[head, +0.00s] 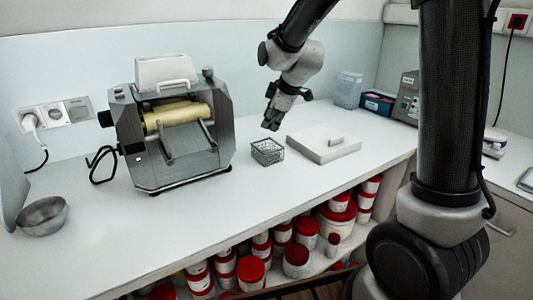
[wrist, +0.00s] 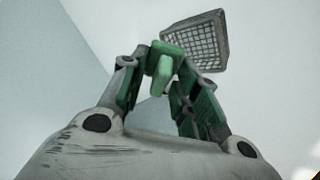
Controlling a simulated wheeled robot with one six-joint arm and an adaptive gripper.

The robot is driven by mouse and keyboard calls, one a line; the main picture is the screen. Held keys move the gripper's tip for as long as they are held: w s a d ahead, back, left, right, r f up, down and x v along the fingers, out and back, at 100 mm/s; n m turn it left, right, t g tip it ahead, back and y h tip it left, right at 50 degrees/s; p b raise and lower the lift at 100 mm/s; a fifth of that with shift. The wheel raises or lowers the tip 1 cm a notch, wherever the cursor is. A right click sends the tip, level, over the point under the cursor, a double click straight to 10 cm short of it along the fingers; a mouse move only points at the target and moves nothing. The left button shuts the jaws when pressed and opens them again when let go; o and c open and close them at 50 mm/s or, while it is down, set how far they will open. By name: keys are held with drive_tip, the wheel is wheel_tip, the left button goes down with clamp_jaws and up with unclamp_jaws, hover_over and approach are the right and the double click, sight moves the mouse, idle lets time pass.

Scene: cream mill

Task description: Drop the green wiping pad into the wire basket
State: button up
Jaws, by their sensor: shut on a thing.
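The green wiping pad (wrist: 161,77) is held between the fingers of my gripper (wrist: 158,66) in the wrist view. The fingers have green parts of their own, so the pad's full outline is hard to make out. In the head view my gripper (head: 271,118) points down above the counter, and the pad cannot be made out there. The wire basket (head: 267,151) stands on the counter just below my gripper. In the wrist view the basket (wrist: 198,40) lies beyond the fingertips, up and to the right, and looks empty.
A roller mill (head: 168,130) stands to the left, and a metal bowl (head: 42,215) at far left. The counter (head: 225,215) in front of the basket is clear. Red-lidded tubs (head: 252,270) fill the shelf below.

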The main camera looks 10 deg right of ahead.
drive_tip(key=shift+f, duration=0.7)
drive_tip(key=o, duration=1)
drive_tip(key=v, duration=1.2)
